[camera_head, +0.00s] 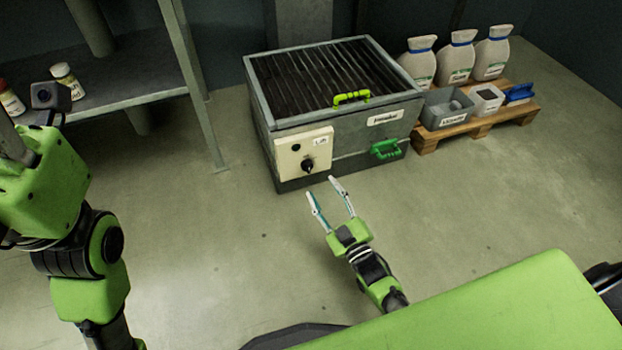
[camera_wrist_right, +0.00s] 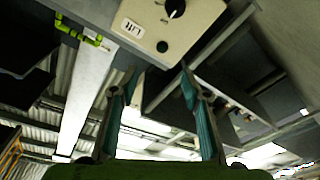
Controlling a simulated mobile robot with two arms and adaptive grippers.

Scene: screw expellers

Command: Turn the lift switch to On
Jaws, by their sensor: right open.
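The lift switch is a black knob (camera_head: 308,165) on a cream panel (camera_head: 291,155) labelled "Lift", on the front left of a grey metal box (camera_head: 350,127). The knob also shows at the top of the right wrist view (camera_wrist_right: 175,8), where it is partly cut by the frame edge. A dark round spot sits beside the knob on the panel. My right gripper (camera_head: 323,191) is open and empty, just in front of and below the panel, apart from the knob. My left arm (camera_head: 80,225) is at the left; its fingers cannot be made out.
The box has a slatted top with a light green handle (camera_head: 352,97) and a green handle (camera_head: 386,149) on its front. A wooden pallet (camera_head: 480,125) with sacks and bins stands to the right. A shelf (camera_head: 120,75) stands at the left. The floor before the box is clear.

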